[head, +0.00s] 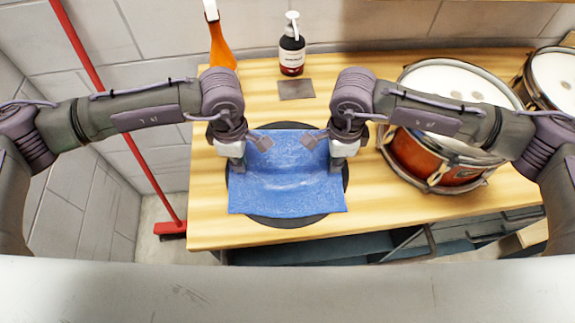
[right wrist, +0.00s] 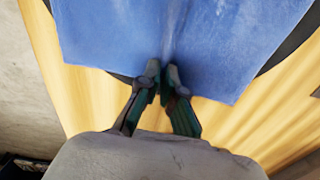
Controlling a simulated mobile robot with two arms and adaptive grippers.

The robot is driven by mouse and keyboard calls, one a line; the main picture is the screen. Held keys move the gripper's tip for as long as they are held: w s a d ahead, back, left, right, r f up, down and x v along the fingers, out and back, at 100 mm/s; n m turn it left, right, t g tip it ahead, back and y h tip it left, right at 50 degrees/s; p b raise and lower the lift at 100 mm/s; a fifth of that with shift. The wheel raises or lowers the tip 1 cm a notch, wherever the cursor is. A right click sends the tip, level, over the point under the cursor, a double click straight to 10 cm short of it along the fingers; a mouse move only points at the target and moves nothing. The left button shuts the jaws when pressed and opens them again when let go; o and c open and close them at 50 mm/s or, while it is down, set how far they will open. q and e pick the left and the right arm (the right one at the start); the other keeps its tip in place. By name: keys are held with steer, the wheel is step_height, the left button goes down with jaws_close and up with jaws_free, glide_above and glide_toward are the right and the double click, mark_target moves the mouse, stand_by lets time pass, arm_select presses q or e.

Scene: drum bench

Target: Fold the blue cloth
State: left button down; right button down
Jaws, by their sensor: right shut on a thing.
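The blue cloth (head: 287,195) lies over a round black pad (head: 285,220) on the wooden bench. Its near part is flat, and its far part bends up between my two grippers. My left gripper (head: 240,162) is at the cloth's far left edge; its fingertips are too hidden to tell whether they grip. My right gripper (head: 337,160) is at the far right edge. In the right wrist view, its fingertips (right wrist: 162,76) are together on the edge of the cloth (right wrist: 190,40), with a crease running from them.
A drum (head: 440,155) stands close right of the cloth, with another drum (head: 555,80) behind it. A pump bottle (head: 291,50), an orange bottle (head: 220,45) and a small dark square (head: 296,89) are at the back. A red broom (head: 120,120) leans left of the bench (head: 212,225).

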steer(key=shift+d, duration=0.1)
stand_by(0.3)
